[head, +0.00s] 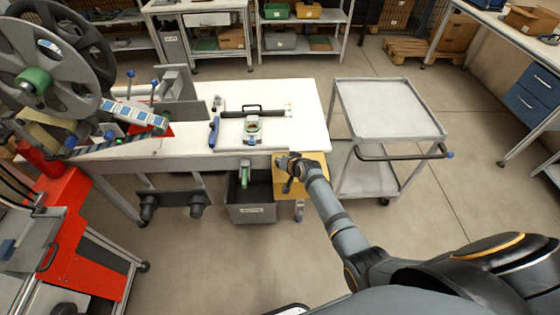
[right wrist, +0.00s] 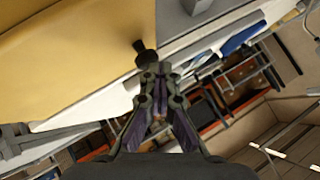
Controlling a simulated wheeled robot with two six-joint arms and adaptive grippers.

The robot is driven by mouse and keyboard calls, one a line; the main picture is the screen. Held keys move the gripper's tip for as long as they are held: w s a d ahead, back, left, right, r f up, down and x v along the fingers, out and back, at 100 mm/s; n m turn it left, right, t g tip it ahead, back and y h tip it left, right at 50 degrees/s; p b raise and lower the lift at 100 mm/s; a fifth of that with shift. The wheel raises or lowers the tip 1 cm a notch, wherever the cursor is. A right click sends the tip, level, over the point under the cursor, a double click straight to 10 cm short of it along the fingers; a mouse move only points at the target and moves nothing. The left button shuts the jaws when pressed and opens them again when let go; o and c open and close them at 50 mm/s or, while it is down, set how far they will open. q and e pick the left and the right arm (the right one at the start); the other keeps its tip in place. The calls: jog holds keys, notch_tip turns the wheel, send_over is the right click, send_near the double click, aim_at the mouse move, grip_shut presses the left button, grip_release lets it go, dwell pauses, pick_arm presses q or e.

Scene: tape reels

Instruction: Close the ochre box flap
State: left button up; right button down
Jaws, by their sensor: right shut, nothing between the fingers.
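The ochre box (head: 319,160) is at the right front corner of the white table in the head view, partly hidden behind my right gripper and forearm. My right gripper (head: 285,162) is shut and empty over its left side. In the right wrist view, a broad flat ochre panel (right wrist: 70,60) fills the upper left. A small black knob (right wrist: 142,48) shows at its right side, just beyond my closed fingertips (right wrist: 156,68). I cannot tell whether the fingertips touch the panel or knob, or how far the flap is open. My left gripper is not in view.
A dark grey bin (head: 252,208) stands under the table, left of the box. A grey cart (head: 386,108) stands to the right. A white-and-green tool (head: 252,128) and a blue tool (head: 214,132) lie on the table (head: 305,100). A reel machine (head: 36,80) stands at left.

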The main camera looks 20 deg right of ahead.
jog(key=shift+s+f, duration=0.15)
jog(key=shift+f, duration=0.05)
jog(key=shift+r+p, duration=0.25)
jog(key=shift+p, duration=0.05)
jog(key=s+r+p, duration=0.1)
jog(key=s+r, duration=0.2)
jog(key=r, duration=0.2)
jog(key=s+a+r+p, duration=0.1)
jog(key=s+r+p, duration=0.1)
jog(key=r, duration=0.4)
jog(key=shift+s+a, duration=0.15)
jog(key=shift+s, duration=0.6)
